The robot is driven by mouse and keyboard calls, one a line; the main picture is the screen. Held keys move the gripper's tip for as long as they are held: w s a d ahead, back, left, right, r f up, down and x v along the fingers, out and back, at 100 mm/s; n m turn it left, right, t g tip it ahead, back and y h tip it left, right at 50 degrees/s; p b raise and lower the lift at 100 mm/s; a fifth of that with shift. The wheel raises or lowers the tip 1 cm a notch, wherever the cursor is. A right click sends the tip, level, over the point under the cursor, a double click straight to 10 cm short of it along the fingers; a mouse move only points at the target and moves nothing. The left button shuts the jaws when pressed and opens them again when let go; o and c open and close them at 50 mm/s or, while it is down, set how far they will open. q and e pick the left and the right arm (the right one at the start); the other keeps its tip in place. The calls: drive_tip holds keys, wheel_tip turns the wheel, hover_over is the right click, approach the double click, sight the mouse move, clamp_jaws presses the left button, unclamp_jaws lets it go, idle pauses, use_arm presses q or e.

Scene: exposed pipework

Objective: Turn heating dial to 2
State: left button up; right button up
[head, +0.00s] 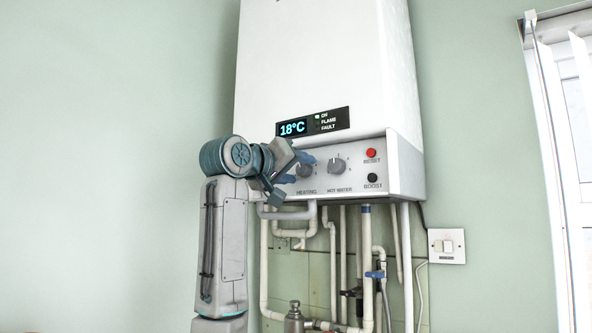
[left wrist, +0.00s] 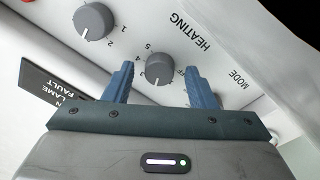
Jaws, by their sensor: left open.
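The heating dial (head: 306,170) is a grey round knob on the boiler's front panel, partly covered by my gripper in the head view. In the left wrist view the heating dial (left wrist: 160,68) shows between the fingers, with numbers around it and the HEATING label above. I cannot read its pointer setting for certain. My left gripper (head: 302,168) is open, its blue fingers (left wrist: 158,72) apart on either side of the dial. I cannot tell whether they touch it. My right gripper is not in view.
The hot water dial (head: 337,165) is close beside the heating dial. The red reset button (head: 371,153) and black boost button (head: 373,179) are farther right. A display (head: 312,124) reading 18°C is above. White pipes (head: 367,250) run below the boiler.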

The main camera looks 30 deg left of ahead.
use_arm(q)
drive_tip(key=s+b, duration=0.2)
drive_tip(key=s, duration=0.1)
drive_tip(key=s+a+b, duration=0.1)
drive_tip(key=s, duration=0.2)
drive_tip(key=s+a+b, duration=0.1)
drive_tip(key=s+b, duration=0.1)
drive_tip(key=s, duration=0.2)
drive_tip(key=shift+f+b, duration=0.3)
drive_tip(key=shift+b, duration=0.05)
drive_tip(key=shift+s+r, duration=0.1)
drive_tip(key=shift+s, duration=0.25)
